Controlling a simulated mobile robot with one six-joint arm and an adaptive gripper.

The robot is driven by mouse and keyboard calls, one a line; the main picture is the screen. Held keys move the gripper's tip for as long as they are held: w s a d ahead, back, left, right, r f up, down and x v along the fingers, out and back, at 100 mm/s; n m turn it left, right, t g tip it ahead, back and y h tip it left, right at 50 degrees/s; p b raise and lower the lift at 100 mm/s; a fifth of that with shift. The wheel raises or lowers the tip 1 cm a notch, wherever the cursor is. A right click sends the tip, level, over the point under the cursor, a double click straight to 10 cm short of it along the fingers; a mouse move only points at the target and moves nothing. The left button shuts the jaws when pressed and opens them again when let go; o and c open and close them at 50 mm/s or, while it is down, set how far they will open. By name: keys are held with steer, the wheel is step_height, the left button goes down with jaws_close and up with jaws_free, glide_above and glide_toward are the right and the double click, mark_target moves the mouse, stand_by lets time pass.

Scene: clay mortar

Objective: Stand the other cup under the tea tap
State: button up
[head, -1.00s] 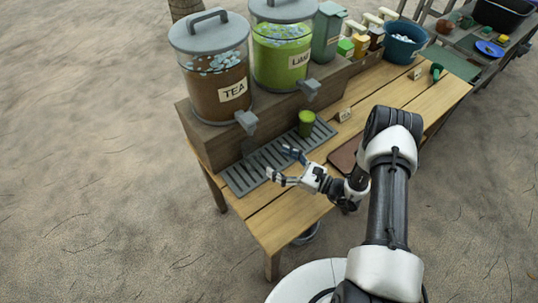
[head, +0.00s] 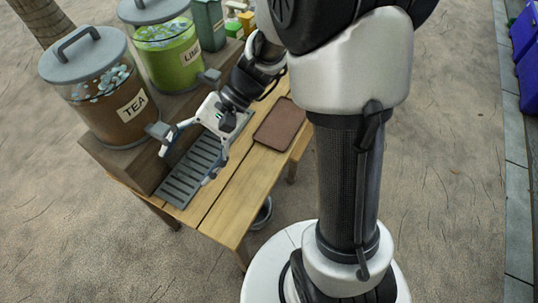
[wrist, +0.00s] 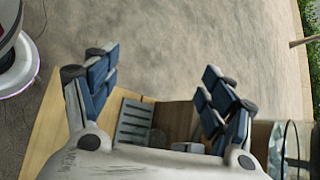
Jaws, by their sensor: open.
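The brown tea dispenser (head: 118,118) stands on a wooden riser at the left, with its grey tap (head: 158,131) above the slatted drip tray (head: 180,188). My gripper (head: 187,165) is open over the tray, close to the tea tap, with nothing visible between its fingers. In the wrist view, the open fingers (wrist: 160,72) spread above the tabletop, and part of the tray (wrist: 134,118) shows between them. A faint round shape near the tray there is too unclear to name. No green cup is visible now; my arm covers the area below the lime tap.
The green lime dispenser (head: 172,58) stands behind the tea one. A brown tray (head: 278,124) lies on the wooden table (head: 228,200) to the right. Bottles stand at the back. The table's front corner is bare.

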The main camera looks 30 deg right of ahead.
steer(key=s+d+r+n+t+h, duration=0.6)
steer(key=s+d+r+n+h, duration=0.2)
steer(key=s+d, duration=0.4)
steer(key=shift+s+r+t+h, duration=0.45)
steer(key=shift+r+h, duration=0.1)
steer(key=shift+h, duration=0.65)
